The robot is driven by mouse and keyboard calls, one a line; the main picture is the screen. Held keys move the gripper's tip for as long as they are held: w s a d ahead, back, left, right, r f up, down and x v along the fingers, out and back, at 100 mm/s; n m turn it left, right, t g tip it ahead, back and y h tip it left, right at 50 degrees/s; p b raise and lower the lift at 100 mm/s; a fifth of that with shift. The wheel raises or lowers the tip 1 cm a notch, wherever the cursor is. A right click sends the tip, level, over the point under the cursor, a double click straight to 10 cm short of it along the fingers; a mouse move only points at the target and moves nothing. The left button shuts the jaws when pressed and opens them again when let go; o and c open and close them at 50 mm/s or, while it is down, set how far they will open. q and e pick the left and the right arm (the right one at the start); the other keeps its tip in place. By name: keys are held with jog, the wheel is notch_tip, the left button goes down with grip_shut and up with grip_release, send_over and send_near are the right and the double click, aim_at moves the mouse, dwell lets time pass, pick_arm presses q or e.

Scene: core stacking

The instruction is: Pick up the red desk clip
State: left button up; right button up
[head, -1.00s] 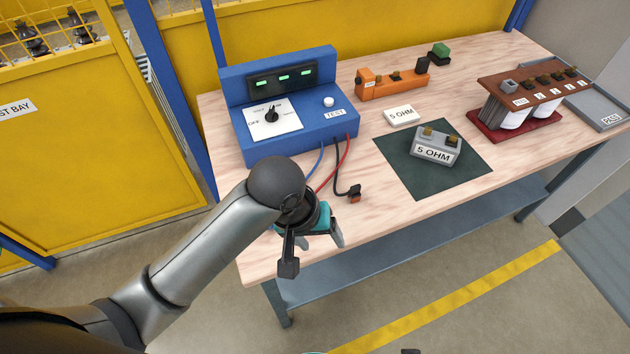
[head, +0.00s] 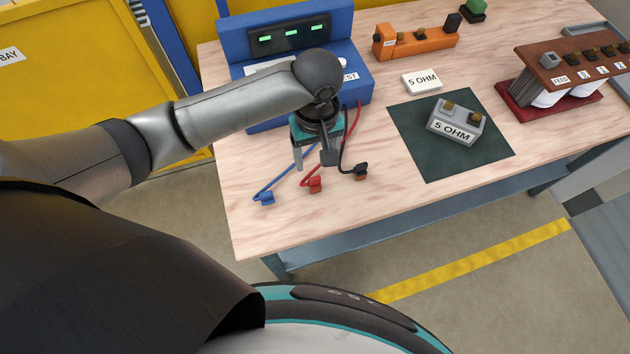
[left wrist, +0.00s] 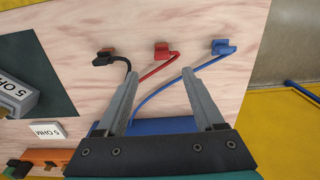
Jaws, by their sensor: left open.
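The red desk clip (head: 313,184) lies on the table near its front edge, on the end of a red cable. A blue clip (head: 264,198) lies to its left and a black clip (head: 361,170) to its right. My left gripper (head: 312,162) is open and empty, pointing down behind the clips, near the tester. In the left wrist view the red clip (left wrist: 162,48) lies beyond the open fingertips (left wrist: 160,75), apart from them, between the black clip (left wrist: 104,57) and the blue clip (left wrist: 222,47). My right gripper is not in view.
The blue tester (head: 234,40) stands at the back left, partly hidden by my arm. A grey 5 ohm block (head: 465,115) sits on a dark green mat (head: 430,165). A white 5 OHM label (head: 421,81) and an orange block (head: 430,40) lie behind it.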

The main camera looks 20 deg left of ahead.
aim_at(315, 178)
pick_arm(q)
notch_tip(315, 178, down, 4)
jog(key=shift+r+b, duration=0.1)
jog(key=shift+b, duration=0.25)
jog(key=f, duration=0.1)
jog(key=f+b, duration=0.1)
jog(key=f, duration=0.3)
jog(key=shift+s+a, duration=0.1)
jog(key=shift+s, duration=0.15)
jog(key=shift+c, duration=0.2)
grip_shut()
